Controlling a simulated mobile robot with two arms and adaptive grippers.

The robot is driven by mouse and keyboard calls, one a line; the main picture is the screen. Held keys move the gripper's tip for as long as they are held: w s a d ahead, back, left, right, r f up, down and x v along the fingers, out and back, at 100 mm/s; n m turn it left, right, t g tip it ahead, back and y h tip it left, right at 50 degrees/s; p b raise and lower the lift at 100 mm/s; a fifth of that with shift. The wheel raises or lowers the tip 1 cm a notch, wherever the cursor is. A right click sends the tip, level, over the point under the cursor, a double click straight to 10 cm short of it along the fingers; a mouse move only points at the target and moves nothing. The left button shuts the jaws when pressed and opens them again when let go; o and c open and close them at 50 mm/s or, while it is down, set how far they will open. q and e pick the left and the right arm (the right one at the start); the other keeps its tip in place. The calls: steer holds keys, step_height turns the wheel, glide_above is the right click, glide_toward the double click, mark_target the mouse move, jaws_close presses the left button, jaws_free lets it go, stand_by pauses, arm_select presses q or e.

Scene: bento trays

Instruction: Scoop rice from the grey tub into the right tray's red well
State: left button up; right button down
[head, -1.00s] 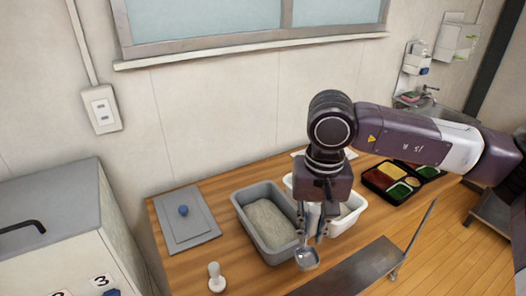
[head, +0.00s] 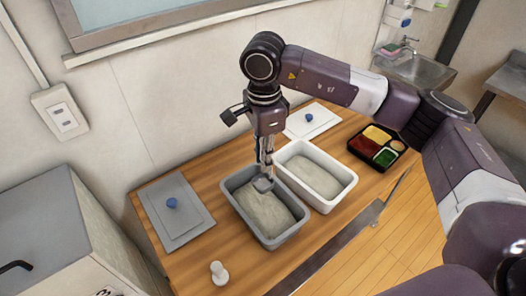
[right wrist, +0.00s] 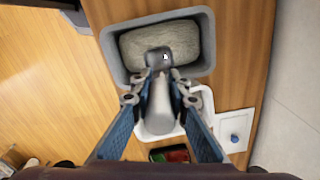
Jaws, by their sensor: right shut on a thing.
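The grey tub (head: 293,234) holds pale rice (head: 262,208) and stands in the middle of the wooden counter. My right gripper (head: 264,160) is above the back of this tub, shut on the handle of a grey scoop (head: 263,184). The scoop's head is over the rice inside the rim; whether it touches the rice is unclear. In the right wrist view the scoop (right wrist: 159,58) points into the grey tub (right wrist: 110,50). A black bento tray (head: 357,157) with red (head: 362,145), yellow and green wells lies at the right. Any second tray is hidden behind my arm.
A white tub (head: 347,184) with rice stands close beside the grey tub. A grey lid (head: 178,225) lies left, a white lid (head: 312,122) behind. A white knobbed tool (head: 218,272) stands at the front left. A metal strip (head: 340,238) runs along the front edge.

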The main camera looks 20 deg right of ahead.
mark_target(264, 180)
step_height(264, 180, down, 5)
steer(key=shift+w+d+b, duration=0.1)
steer(key=shift+w+b, duration=0.05)
steer(key=shift+b, duration=0.85)
step_height(264, 180, down, 6)
steer(key=b, duration=0.6)
steer(key=shift+f+b, duration=0.4)
steer(key=shift+f, duration=0.1)
arm_select(q)
step_height(264, 180, down, 9)
steer(key=w, duration=0.1)
steer(key=shift+w+d, duration=0.2)
steer(key=shift+d, duration=0.1)
steer(key=shift+a, duration=0.1)
steer(key=shift+r, duration=0.1)
arm_select(e)
steer(key=shift+r, duration=0.2)
steer(key=shift+r+p, duration=0.3)
steer(key=shift+r, duration=0.05)
step_height(264, 180, up, 9)
steer(key=p, duration=0.4)
steer(key=shift+r, duration=0.15)
arm_select(q)
step_height(264, 180, up, 4)
steer(key=shift+r, duration=0.2)
